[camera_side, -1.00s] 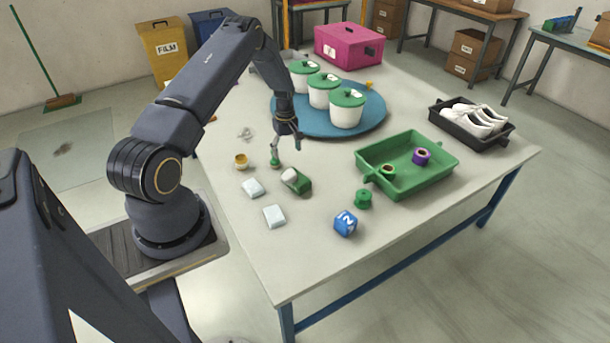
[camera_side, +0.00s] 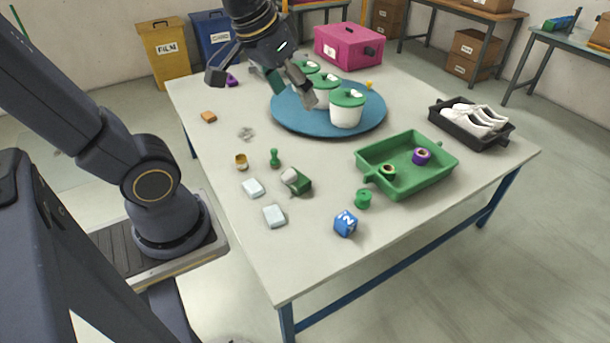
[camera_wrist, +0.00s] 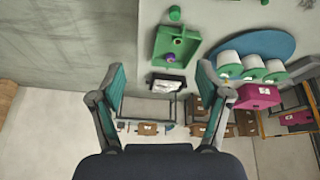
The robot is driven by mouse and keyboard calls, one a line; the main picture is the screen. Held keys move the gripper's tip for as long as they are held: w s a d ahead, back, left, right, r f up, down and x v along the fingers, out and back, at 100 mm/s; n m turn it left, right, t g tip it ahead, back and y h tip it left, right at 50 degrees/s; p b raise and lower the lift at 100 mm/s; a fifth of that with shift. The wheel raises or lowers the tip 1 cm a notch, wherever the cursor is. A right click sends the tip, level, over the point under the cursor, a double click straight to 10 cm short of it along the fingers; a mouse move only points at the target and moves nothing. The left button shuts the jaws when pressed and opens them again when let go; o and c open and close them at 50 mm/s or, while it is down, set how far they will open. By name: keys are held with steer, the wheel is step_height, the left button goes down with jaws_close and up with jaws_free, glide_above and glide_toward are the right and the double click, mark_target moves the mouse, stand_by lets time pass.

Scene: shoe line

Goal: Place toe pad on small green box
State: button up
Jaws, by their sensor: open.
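The small green box (camera_side: 301,184) sits on the table left of the green tray. A rounded off-white piece (camera_side: 289,175), which may be the toe pad, is at its upper left side. It appears to rest on the box, but I cannot tell how fully. Two pale flat pads (camera_side: 252,188) and (camera_side: 274,216) lie apart on the table nearby. My gripper (camera_side: 260,84) is open and empty, raised high near the blue round board. Its spread fingers also show in the wrist view (camera_wrist: 161,84); the small box is not discernible there.
The blue round board (camera_side: 288,121) holds white pots with green lids. A green tray (camera_side: 433,176) holds small rings or spools. A green pawn (camera_side: 274,158), green spool (camera_side: 363,199) and blue cube (camera_side: 345,224) stand near the box. A black tray (camera_side: 468,139) holds white shoes.

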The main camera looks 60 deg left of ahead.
steer(key=s, duration=0.1)
steer(key=s+d+m, duration=0.1)
steer(key=s, duration=0.1)
steer(key=s+d+m, duration=0.1)
steer(key=s, duration=0.1)
steer(key=shift+s+d+f+t, duration=0.15)
steer(key=shift+s+f+t, duration=0.05)
steer(key=shift+f+t, duration=0.2)
steer(key=shift+o, duration=0.3)
steer(key=shift+m, duration=0.3)
